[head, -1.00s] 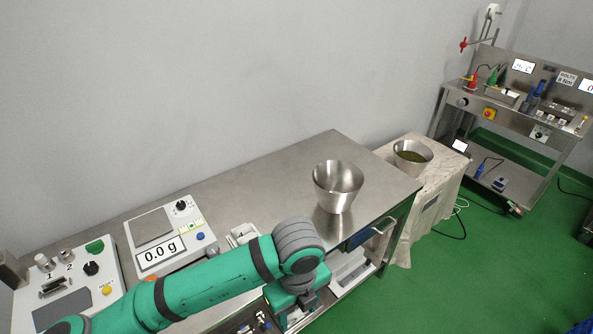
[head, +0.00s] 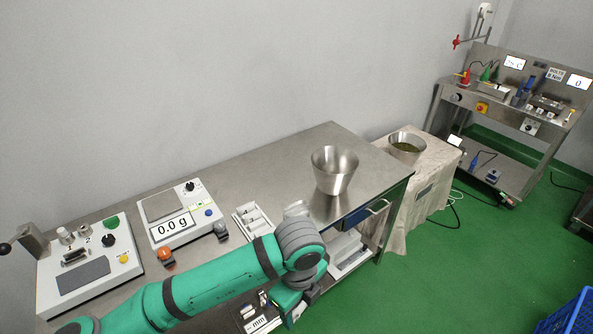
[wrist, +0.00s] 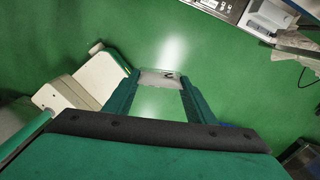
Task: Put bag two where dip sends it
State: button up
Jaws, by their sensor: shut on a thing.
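My gripper (wrist: 160,82) is shut on a small pale grey bag (wrist: 160,78) with a dark mark, seen between the two teal fingers in the wrist view. The mark is too small to read. In the head view my gripper hangs by the front side of the steel bench (head: 275,165), and the bag cannot be made out there. On the far steel cart (head: 510,118) stand small displays (head: 515,62), red and green clips and a blue device. I cannot tell which part is the dip station.
A white divided tray (head: 252,222), a scale (head: 175,212) reading 0.0 g, a control box (head: 88,262) and an empty-looking steel bowl (head: 334,170) stand on the bench. A blue crate (head: 570,318) is lower right. Green floor lies open between.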

jog(key=w+f+n, duration=0.5)
jog(key=f+n, duration=0.4)
jog(key=n, duration=0.4)
jog(key=w+f+n, duration=0.5)
jog(key=f+n, duration=0.4)
jog(key=n, duration=0.4)
jog(key=shift+w+a+f+n, duration=0.15)
jog(key=shift+w+a+n, duration=0.1)
jog(key=shift+a+n, duration=0.05)
